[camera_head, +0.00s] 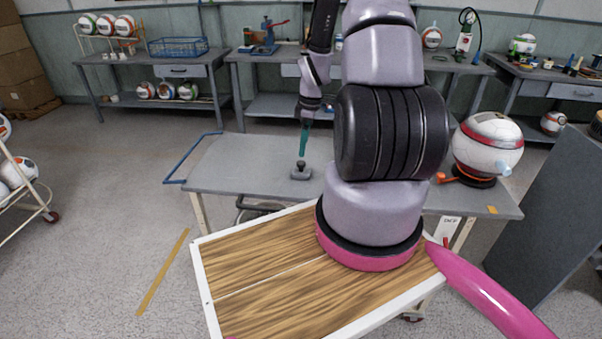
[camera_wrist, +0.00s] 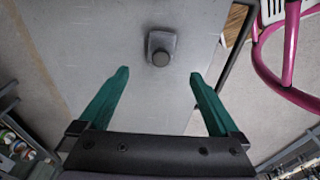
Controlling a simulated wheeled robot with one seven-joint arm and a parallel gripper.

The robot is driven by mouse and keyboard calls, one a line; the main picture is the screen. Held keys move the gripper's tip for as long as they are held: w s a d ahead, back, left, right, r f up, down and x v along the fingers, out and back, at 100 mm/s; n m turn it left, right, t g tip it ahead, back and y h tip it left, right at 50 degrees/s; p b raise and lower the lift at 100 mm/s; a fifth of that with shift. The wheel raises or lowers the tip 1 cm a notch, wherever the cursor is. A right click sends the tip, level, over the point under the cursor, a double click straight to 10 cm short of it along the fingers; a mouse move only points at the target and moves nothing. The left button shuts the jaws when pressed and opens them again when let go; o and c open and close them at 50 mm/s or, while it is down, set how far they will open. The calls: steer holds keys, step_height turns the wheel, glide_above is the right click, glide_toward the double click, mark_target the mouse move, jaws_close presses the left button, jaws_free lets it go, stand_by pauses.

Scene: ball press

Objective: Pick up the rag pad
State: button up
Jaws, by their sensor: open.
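The rag pad (camera_head: 301,172) is a small dark grey block with a round black knob on top. It lies on the grey table (camera_head: 240,160), left of my arm in the head view. In the wrist view the rag pad (camera_wrist: 160,47) lies ahead of the fingertips, roughly centred between them, with its knob facing the camera. My gripper (camera_head: 304,140) has green fingers and hangs above the rag pad in the head view. In the wrist view my gripper (camera_wrist: 160,75) is open and empty, its two fingers wide apart. I see no contact with the pad.
A white and red ball (camera_head: 487,143) sits on a dark stand at the table's right, beside an orange tool (camera_head: 447,178). The tabletop around the rag pad is clear. Workbenches line the back wall.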

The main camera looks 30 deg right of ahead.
mark_target(302, 162)
steer(key=f, duration=0.7)
steer(key=a+f, duration=0.1)
steer(key=f, duration=0.2)
steer(key=shift+w+f, duration=0.25)
steer(key=shift+f, duration=0.1)
jaws_close()
steer(key=shift+r, duration=5.05)
